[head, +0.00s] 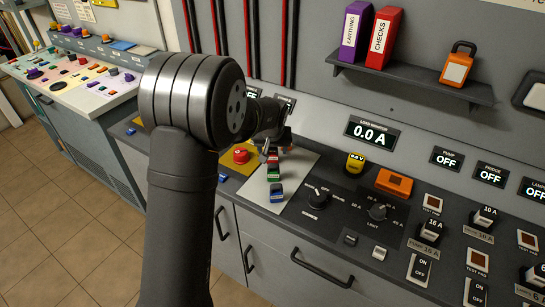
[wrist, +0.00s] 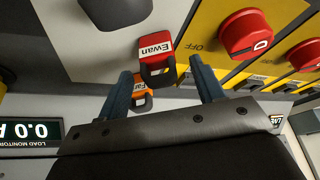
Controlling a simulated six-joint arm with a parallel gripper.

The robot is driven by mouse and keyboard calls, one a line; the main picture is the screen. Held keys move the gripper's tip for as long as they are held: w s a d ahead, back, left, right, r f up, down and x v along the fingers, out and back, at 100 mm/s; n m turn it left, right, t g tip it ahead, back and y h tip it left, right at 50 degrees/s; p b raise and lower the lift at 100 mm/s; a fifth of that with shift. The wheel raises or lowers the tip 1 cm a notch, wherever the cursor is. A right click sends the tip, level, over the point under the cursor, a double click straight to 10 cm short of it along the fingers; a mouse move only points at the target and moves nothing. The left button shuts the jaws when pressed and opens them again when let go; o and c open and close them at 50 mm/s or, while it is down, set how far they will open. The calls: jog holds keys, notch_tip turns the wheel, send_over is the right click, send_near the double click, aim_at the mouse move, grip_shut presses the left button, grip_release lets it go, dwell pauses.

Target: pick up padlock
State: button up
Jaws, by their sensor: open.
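In the wrist view a red padlock (wrist: 154,44) with a white label reading "Ewan" and a dark shackle lies close ahead. An orange padlock (wrist: 140,90), its label partly hidden, shows just below it beside the left finger. My gripper (wrist: 161,66) is open; its blue fingers stand either side of the red padlock's shackle, and I cannot tell whether they touch it. In the head view my gripper (head: 275,146) hangs over the pale panel, just above small red (head: 272,159), green (head: 273,175) and blue (head: 277,192) pieces in a row.
A red knob (head: 241,155) on a yellow plate sits left of my gripper. Switches and a selector knob (head: 317,195) stand to the right on the dark desk. A wall shelf (head: 420,84) holds two binders and an orange padlock-like object (head: 458,66).

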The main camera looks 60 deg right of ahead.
jog(key=shift+x, duration=1.2)
jog(key=c, duration=1.1)
jog(key=shift+r, duration=0.15)
